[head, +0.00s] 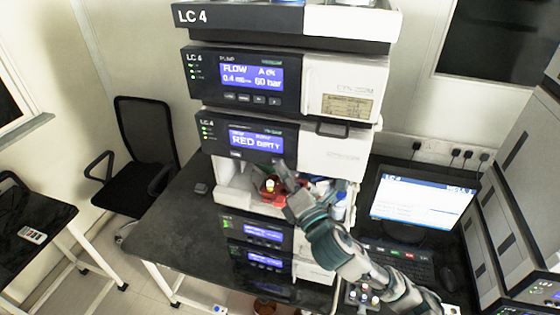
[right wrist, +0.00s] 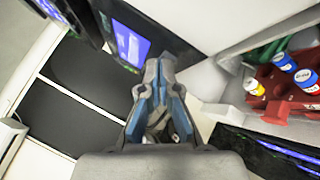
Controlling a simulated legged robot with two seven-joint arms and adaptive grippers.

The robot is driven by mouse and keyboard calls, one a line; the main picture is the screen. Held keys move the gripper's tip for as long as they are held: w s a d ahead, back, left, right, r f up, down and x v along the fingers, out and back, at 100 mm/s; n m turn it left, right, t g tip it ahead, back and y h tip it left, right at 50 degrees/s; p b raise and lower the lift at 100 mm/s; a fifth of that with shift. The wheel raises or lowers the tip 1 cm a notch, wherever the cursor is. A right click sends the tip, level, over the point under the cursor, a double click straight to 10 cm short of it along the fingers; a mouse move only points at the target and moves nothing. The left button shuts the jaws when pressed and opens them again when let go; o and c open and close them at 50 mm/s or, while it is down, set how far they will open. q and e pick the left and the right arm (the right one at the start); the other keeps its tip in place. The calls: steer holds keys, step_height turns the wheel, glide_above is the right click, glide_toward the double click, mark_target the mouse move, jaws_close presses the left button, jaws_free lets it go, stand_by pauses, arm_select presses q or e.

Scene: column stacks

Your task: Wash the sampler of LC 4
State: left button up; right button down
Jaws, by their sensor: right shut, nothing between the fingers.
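The LC 4 stack stands in the middle of the head view. Its sampler (head: 243,136) has a lit blue display that reads "RED" and "DIRTY" below a smaller, hard-to-read line. Under that display the sampler's bay is open, and a red rack (head: 268,187) with a vial shows inside. In the right wrist view the red rack (right wrist: 290,105) at the right holds a yellow-and-white vial (right wrist: 253,86) and blue-and-white vials (right wrist: 285,62). My right gripper (head: 284,174) is shut and empty in front of the bay, just below the display; its fingers (right wrist: 160,68) show in the wrist view. My left gripper is out of view.
The LC 4 pump (head: 243,76) sits above the sampler, and more modules with blue displays (head: 262,233) sit below. A monitor (head: 425,205) and keyboard (head: 405,262) stand at the right. The black bench (head: 185,235) is mostly clear at the left.

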steer(key=shift+a, duration=0.55)
steer(key=shift+w+d, duration=0.25)
steer(key=shift+d, duration=0.35)
steer(key=shift+w+a, duration=0.1)
steer(key=shift+a, duration=0.1)
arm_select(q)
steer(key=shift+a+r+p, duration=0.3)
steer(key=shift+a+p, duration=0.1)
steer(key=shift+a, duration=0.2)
arm_select(e)
steer(key=shift+s+a+f, duration=0.1)
steer(key=shift+s+a, duration=0.6)
steer(key=shift+a, duration=0.1)
